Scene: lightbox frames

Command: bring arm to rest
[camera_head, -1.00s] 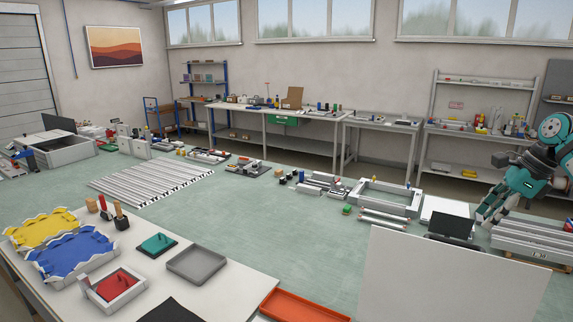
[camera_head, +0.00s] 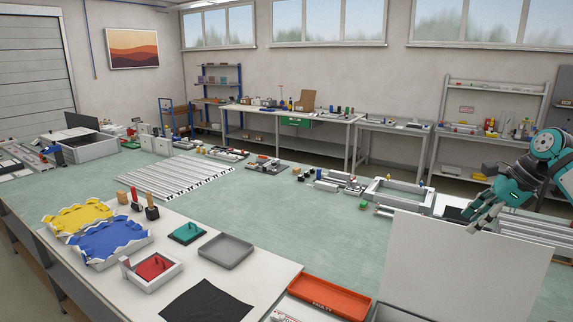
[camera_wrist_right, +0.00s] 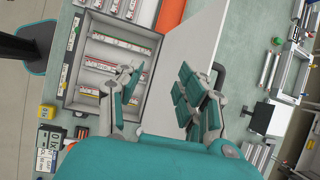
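My right gripper (camera_head: 484,211) is at the right of the head view, over the top edge of a large pale upright panel (camera_head: 455,262). The same panel (camera_wrist_right: 195,48) shows beyond the fingers, beside a grey tray with several labelled strips. I cannot tell whether a finger touches the panel. My left gripper is outside both views.
A green table (camera_head: 290,205) spreads ahead with grey rails (camera_head: 165,178) and a square frame (camera_head: 402,193). In front, a white table holds yellow (camera_head: 80,214) and blue (camera_head: 110,240) trays, a grey tray (camera_head: 226,251) and a black sheet (camera_head: 205,301). An orange tray (camera_head: 330,298) lies near the panel.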

